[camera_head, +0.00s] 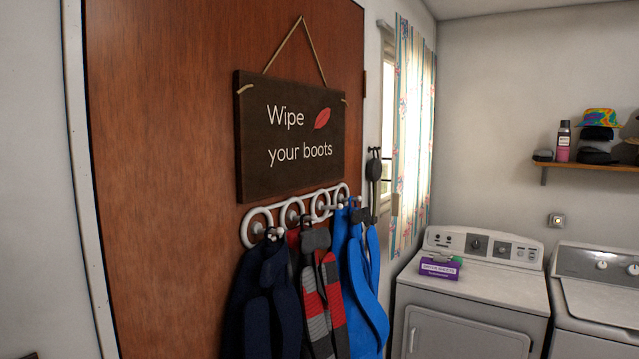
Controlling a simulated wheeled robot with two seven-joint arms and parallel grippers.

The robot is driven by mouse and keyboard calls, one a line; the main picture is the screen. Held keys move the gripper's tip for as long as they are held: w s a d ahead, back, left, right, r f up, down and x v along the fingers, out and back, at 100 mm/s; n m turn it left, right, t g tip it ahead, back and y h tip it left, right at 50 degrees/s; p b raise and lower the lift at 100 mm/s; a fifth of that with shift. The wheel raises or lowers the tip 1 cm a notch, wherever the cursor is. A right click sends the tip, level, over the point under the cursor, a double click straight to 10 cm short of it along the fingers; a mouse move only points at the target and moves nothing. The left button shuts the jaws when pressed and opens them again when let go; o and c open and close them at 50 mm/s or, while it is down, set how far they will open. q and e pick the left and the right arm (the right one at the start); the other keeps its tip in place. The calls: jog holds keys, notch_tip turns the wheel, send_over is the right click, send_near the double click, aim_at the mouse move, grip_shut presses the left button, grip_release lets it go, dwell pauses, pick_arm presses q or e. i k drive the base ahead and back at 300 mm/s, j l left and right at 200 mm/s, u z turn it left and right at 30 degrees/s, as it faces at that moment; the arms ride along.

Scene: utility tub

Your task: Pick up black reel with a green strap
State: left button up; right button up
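I cannot make out a black reel with a green strap for certain in the head view. A purple box (440,268) with something green along its top lies on the left washer-type machine. A dark long-handled item (374,172) hangs beside the window, and I see no green on it. Neither of my grippers is in view.
A brown door (160,180) fills the left, with a "Wipe your boots" sign (290,135) and a white hook rack (262,215) holding scarves (322,300). Two white machines (470,285) (600,300) stand right. A wall shelf (595,167) holds hats and a bottle (563,142).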

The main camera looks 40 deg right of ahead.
aim_at(374, 169)
jog(key=l+u, duration=0.3)
jog(key=l, duration=0.35)
jog(key=l+u, duration=0.3)
jog(key=l, duration=0.85)
jog(key=k+l+u, duration=0.15)
jog(key=l, duration=0.85)
jog(key=k+l+u, duration=0.15)
jog(key=l, duration=0.85)
jog(key=k+u, duration=0.05)
